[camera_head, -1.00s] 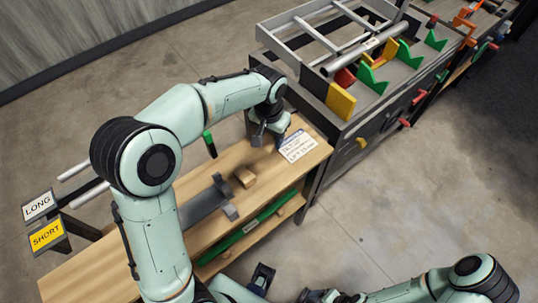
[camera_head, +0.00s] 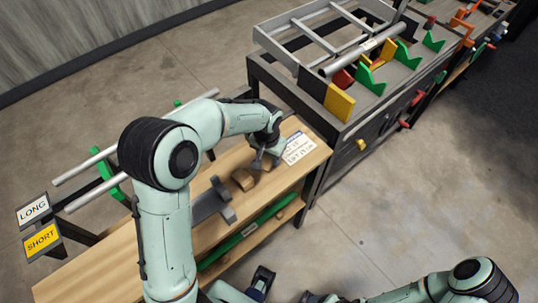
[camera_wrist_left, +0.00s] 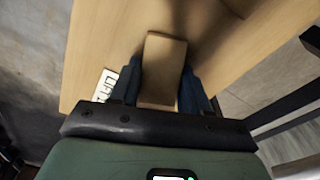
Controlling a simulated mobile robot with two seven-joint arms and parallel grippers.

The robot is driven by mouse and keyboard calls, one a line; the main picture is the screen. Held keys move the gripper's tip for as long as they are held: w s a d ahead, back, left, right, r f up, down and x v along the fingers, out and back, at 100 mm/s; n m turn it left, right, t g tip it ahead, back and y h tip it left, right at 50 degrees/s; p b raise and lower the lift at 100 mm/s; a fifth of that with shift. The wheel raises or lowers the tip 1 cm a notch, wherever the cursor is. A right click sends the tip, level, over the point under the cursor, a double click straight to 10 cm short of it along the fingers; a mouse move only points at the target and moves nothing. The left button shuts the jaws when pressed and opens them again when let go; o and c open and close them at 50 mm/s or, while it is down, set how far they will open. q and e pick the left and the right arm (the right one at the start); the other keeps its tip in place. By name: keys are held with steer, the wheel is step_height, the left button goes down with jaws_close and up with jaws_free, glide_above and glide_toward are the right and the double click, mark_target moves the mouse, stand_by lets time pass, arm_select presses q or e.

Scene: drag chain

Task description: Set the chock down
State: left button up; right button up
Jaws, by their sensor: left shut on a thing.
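A light wooden chock (camera_wrist_left: 162,68) sits between the blue fingers of my left gripper (camera_wrist_left: 160,88) in the left wrist view, and the gripper is shut on it. In the head view my left gripper (camera_head: 262,160) is low over the right part of the wooden bench (camera_head: 95,270), and the held chock (camera_head: 270,161) shows partly beside the fingers. I cannot tell whether it touches the bench top. A second wooden chock (camera_head: 243,179) rests on the bench, just left of and nearer than the gripper. My right arm shows only at the bottom edge; its jaw state is unclear.
A grey metal bracket (camera_head: 212,200) lies left of the second chock. A white paper label (camera_head: 297,148) lies right of my gripper. A bin-like workbench (camera_head: 345,130) with coloured parts stands beyond. LONG (camera_head: 33,209) and SHORT (camera_head: 42,241) signs stand left. The bench's near-left end is clear.

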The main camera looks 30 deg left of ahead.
mark_target(267, 159)
arm_select(q)
steer(key=shift+f, duration=0.2)
steer(key=o, duration=1.1)
steer(key=shift+c, duration=0.2)
steer(key=shift+r, duration=0.55)
step_height(267, 159, up, 11)
steer(key=s+p, duration=0.1)
steer(key=shift+r, duration=0.2)
